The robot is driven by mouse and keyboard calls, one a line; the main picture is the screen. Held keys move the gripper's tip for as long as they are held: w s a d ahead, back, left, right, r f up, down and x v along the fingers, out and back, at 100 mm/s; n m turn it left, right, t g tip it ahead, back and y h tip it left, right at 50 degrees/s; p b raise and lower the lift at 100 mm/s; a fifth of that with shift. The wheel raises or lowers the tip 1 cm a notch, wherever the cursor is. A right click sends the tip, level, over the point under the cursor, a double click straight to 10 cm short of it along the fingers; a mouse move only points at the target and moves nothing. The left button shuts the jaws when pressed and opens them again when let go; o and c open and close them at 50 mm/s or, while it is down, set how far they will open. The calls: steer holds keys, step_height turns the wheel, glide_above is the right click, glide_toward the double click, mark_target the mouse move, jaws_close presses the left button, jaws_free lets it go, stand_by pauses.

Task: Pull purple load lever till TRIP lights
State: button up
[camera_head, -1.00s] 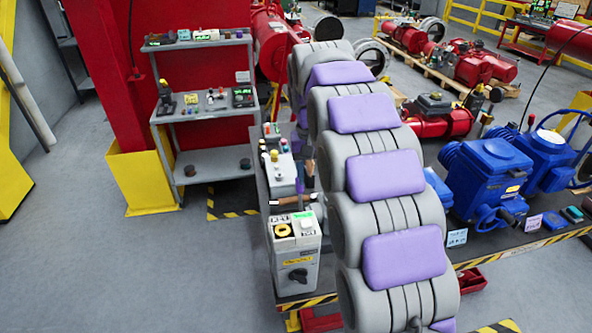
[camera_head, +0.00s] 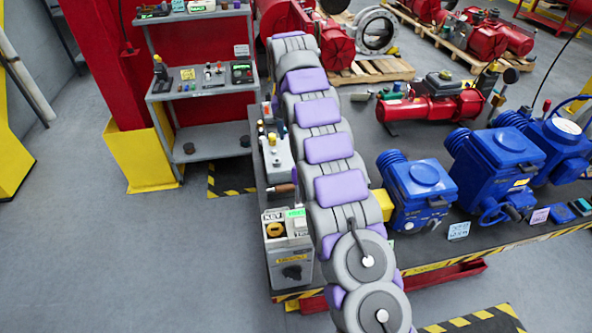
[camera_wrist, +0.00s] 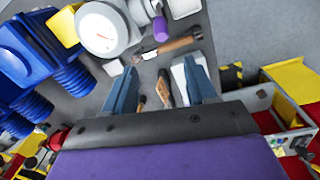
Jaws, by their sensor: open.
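A short purple cylinder (camera_wrist: 161,28), which looks like the load lever's grip, sits near the top of the wrist view beside a white round gauge (camera_wrist: 101,28). My gripper (camera_wrist: 160,68) is open, its two blue-grey fingers apart with nothing held between them. The purple cylinder lies beyond the fingertips, apart from them. In the head view my arm hides the gripper and the lever. A grey control box (camera_head: 289,257) with a yellow ring, green label and black knob stands at the bench's front left. I cannot make out a TRIP light.
A wooden-handled tool (camera_wrist: 175,46) lies just beyond the fingertips. Blue valve actuators (camera_head: 495,165) stand along the bench's right side. A grey shelf (camera_head: 215,145) with small devices stands at left. Open grey floor lies left of the bench.

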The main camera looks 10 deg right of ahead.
step_height(320, 180, down, 6)
steer(key=b, duration=0.4)
steer(key=shift+r+b, duration=0.1)
steer(key=shift+b, duration=0.3)
steer(key=b, duration=0.1)
glide_above(297, 187)
steer(key=w, duration=0.3)
steer(key=f, duration=1.1)
steer(key=shift+s, duration=0.2)
steer(key=shift+c, duration=0.3)
jaws_close()
